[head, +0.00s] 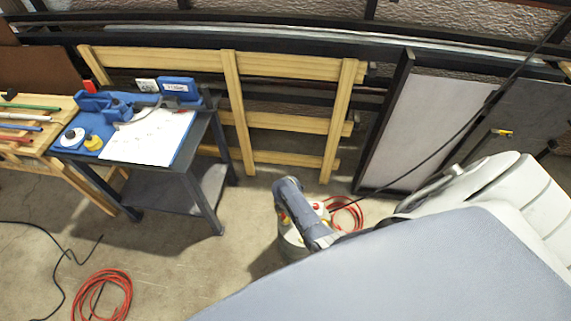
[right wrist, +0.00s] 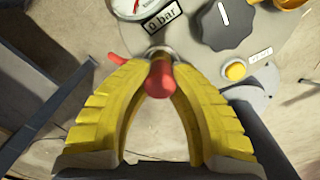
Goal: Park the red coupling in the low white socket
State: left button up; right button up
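The red coupling (right wrist: 160,82) is between the two yellow fingers of my right gripper (right wrist: 161,70) in the right wrist view. The fingers lean inward and appear to touch it on both sides, beside a metal ring at its far end. A second red part (right wrist: 118,58) sticks out beyond the left finger. In the head view my grey right arm reaches down over a pale round unit (head: 291,242), and the fingertips cannot be made out. I cannot pick out the low white socket with certainty in either view. My left gripper is not in view.
The unit's top carries a gauge (right wrist: 134,6), a "0 bar" label (right wrist: 163,16), a dark knob (right wrist: 228,22) and a yellow button (right wrist: 236,71). A red hose (head: 346,212) lies behind it. A workbench (head: 205,165) stands left; another red hose coil (head: 103,292) lies on the floor.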

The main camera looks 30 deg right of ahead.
jog(key=o, duration=0.5)
